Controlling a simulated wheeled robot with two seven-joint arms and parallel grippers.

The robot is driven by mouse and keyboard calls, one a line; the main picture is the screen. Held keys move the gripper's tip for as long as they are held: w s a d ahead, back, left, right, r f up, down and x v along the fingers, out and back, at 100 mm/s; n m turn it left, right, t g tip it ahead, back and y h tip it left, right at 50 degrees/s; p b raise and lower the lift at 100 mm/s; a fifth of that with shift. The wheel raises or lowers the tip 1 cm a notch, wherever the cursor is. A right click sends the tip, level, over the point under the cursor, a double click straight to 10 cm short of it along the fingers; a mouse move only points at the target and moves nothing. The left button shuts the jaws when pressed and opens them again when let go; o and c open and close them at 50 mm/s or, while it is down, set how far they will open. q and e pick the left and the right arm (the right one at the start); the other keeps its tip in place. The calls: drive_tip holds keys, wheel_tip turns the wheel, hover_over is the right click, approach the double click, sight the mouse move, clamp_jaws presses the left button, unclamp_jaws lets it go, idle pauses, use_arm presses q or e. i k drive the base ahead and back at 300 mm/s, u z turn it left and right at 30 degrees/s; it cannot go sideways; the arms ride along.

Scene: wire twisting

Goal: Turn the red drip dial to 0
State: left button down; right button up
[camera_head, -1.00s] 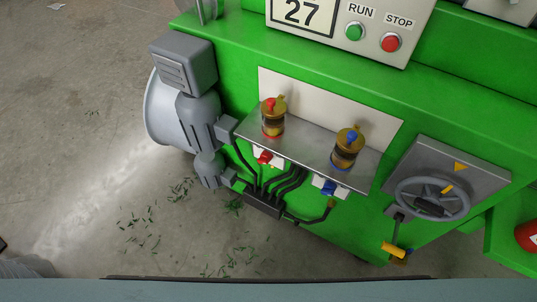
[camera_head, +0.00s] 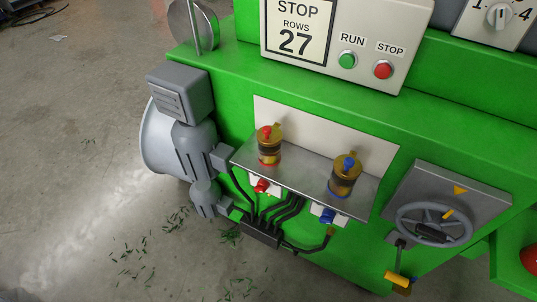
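Two small oiler cups stand on a grey metal shelf (camera_head: 303,179) on the green machine. The left cup (camera_head: 269,150) has a red dial (camera_head: 267,131) on its top and a red band at its base. The right cup (camera_head: 345,178) has a blue dial (camera_head: 348,164) on top. A red valve (camera_head: 262,186) sits below the shelf under the red cup, and a blue valve (camera_head: 326,216) under the blue one. I cannot read any marks on the dials. Neither of my grippers is in view.
A panel (camera_head: 380,40) above reads STOP, ROWS 27, with a green RUN button (camera_head: 347,61) and a red STOP button (camera_head: 383,70). A grey handwheel (camera_head: 434,223) is at the right. A grey motor (camera_head: 181,95) is at the left. Black hoses hang below the shelf.

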sight(263, 185)
drive_tip(key=z, duration=2)
drive_tip(key=k, duration=1.1)
drive_tip(key=u, duration=2.1)
drive_tip(key=i, duration=0.5)
drive_tip(key=z, duration=0.05)
